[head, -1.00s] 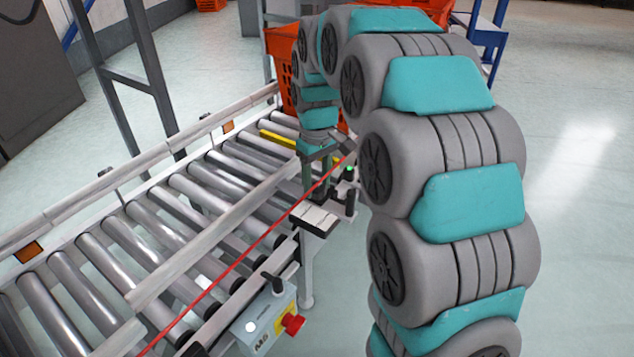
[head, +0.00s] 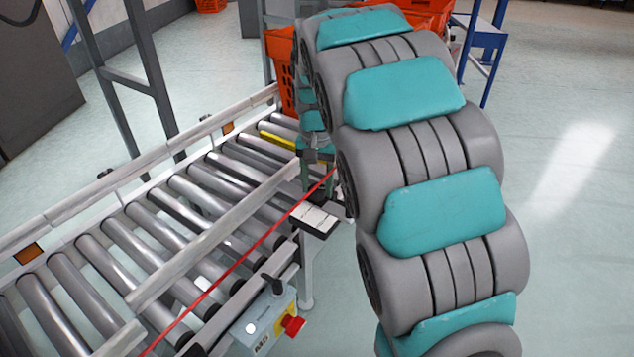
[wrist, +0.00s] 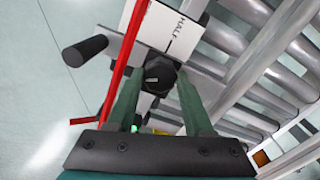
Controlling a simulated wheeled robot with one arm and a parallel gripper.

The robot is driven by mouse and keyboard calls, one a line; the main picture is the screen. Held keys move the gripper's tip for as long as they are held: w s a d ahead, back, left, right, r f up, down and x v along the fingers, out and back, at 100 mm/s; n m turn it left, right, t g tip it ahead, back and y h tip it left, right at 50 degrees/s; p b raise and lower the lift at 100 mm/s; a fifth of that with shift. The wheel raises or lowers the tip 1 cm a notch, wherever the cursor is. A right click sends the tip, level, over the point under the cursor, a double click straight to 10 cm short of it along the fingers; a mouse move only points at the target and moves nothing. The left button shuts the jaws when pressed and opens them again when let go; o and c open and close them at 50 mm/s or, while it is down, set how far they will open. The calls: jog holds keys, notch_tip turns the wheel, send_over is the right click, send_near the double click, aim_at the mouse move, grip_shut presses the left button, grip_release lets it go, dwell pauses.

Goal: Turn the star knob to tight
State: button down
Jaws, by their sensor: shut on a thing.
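The star knob (wrist: 161,76) is dark and sits between my gripper's two green fingers in the wrist view. A small light mark shows on its face. My gripper (wrist: 160,84) is shut on the knob, one finger on each side. A white label plate (wrist: 182,35) lies beside the knob, and the word HALF can be read on it. Other wording on the plate is hidden or cut off. In the head view the plate (head: 315,219) shows at the conveyor's side; the knob is hidden there by my arm.
A red cord (head: 262,240) runs along the roller conveyor (head: 190,180) and passes close to the knob (wrist: 120,80). A black handle (wrist: 86,48) sticks out nearby. A control box with a red button (head: 291,325) hangs lower on the frame. Orange totes (head: 283,62) stand behind.

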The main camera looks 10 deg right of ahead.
aim_at(317, 188)
jog(key=m+p, duration=0.1)
jog(key=m, duration=0.5)
jog(key=shift+r+p, duration=0.15)
jog(key=shift+p, duration=0.25)
jog(key=m+p, duration=0.2)
jog(key=m, duration=0.3)
jog(key=shift+m, duration=0.3)
jog(key=shift+c, duration=1.4)
grip_release()
notch_tip(317, 188, up, 8)
jog(key=shift+f, duration=0.25)
